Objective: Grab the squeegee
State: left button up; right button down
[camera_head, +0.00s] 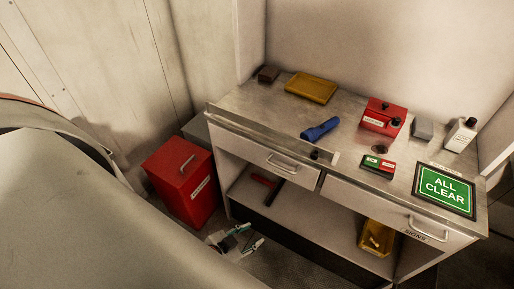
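A red and dark tool (268,187), which looks like the squeegee, lies on the lower shelf of the metal bench, towards its left end. It is small in view, so its exact shape is hard to tell. My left gripper (255,234) is low in front of the bench, below and a little left of the tool and apart from it. Its two teal-tipped fingers are spread with nothing seen between them. Most of the arm behind it is hidden. My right gripper is not in view.
The bench top (345,112) overhangs the shelf (310,212), and two drawers are closed. A red box (183,183) stands left of the bench. A yellow bin (376,238) sits on the shelf's right part. A blue flashlight (320,129) lies on top. The shelf's middle is clear.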

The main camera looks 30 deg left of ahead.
aim_at(275, 187)
jog(key=u, duration=0.85)
jog(key=z, duration=0.1)
jog(key=k+j, duration=0.05)
